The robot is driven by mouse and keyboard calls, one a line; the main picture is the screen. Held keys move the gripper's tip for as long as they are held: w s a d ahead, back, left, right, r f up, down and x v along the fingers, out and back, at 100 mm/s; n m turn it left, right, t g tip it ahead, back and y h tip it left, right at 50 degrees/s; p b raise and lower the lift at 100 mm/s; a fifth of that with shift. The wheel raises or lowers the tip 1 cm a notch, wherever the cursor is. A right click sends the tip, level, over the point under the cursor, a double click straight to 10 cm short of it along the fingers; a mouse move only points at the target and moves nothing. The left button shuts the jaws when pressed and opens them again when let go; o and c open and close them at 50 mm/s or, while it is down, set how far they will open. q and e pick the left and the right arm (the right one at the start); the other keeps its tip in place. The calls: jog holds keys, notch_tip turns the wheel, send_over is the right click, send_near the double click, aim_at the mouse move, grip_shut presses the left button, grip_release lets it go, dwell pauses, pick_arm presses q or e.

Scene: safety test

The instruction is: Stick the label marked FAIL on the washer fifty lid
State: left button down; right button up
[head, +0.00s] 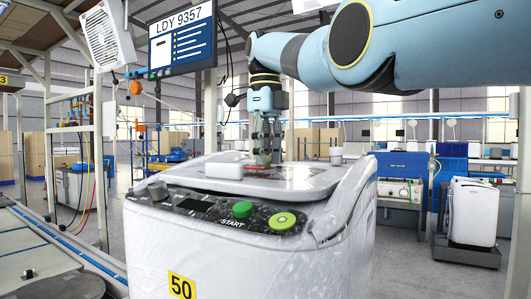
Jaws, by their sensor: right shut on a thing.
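The white washer (245,255) with the yellow 50 tag (181,287) stands in front of me. Its pale lid (215,181) is on top, behind the control panel. My right gripper (263,158) points straight down over the lid, shut on a thin, partly reddish piece (258,168) that seems to be the label. The piece is at or just above the lid's surface; I cannot tell if it touches. Its print is too small to read, and the fingers hide part of it. My left gripper is not in view.
The panel has a green START button (243,209) and a green-yellow round knob (283,220). A conveyor (60,250) runs along the left. A screen reading LDY 9357 (182,40) hangs behind. Another white washer (472,212) stands at the far right.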

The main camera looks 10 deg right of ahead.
jog(key=shift+f+b, duration=0.35)
jog(key=shift+f, duration=0.05)
dwell(0.4)
jog(key=shift+s+f, duration=0.1)
dwell(1.1)
jog(key=o, duration=1.4)
notch_tip(320, 180, up, 5)
jog(key=p, duration=0.5)
jog(key=shift+f, duration=0.1)
jog(key=shift+r+p, duration=0.5)
jog(key=shift+r, duration=0.7)
jog(key=shift+f, duration=0.15)
